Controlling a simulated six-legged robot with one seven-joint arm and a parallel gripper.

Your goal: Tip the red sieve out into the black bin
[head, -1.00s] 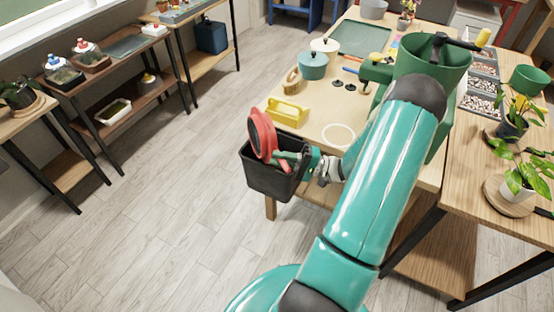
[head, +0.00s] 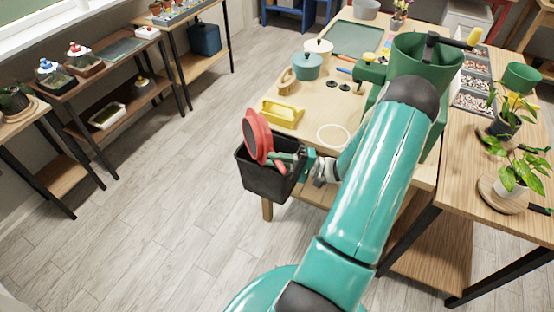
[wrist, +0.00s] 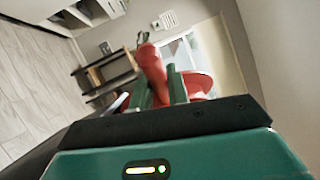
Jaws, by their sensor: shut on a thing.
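The red sieve (head: 257,138) is tilted on its side, its round face nearly upright, above the black bin (head: 262,172). The bin hangs at the table's near left edge. My gripper (head: 296,160) is shut on the sieve's handle, just over the bin's right side. In the wrist view the red handle (wrist: 152,70) sits between the green fingers, with part of the red rim (wrist: 198,82) behind. The inside of the bin and whatever the sieve holds are mostly hidden.
A yellow tray (head: 282,113) lies on the wooden table (head: 312,117) behind the bin. A teal pot (head: 307,66) and a cream pot (head: 319,47) stand further back. A large green funnel-like container (head: 428,58) stands to the right. Open floor lies left of the bin.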

